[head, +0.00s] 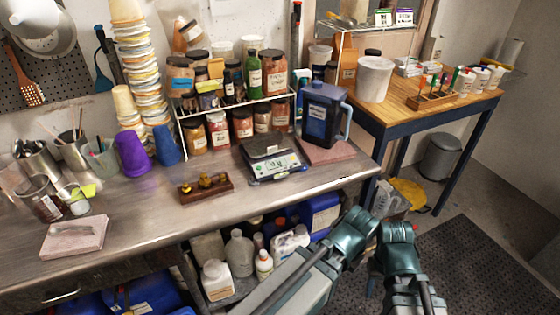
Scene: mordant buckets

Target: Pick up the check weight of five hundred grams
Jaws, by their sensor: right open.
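A small dark wooden block (207,192) sits on the steel bench, left of the scale. Several brass weights (205,181) stand in it. They are small in the picture, and I cannot read their markings or tell which one is five hundred grams. My right gripper (376,229) is at the lower right, beyond the bench's front edge and well away from the block. It is open, and I see nothing held in it; my arm's links hide part of it. My left gripper is out of the picture.
A digital scale (273,158) stands just right of the block, with a dark blue jug (323,114) behind it. A rack of jars (231,110) stands behind. The steel bench (150,225) is clear in front of the block.

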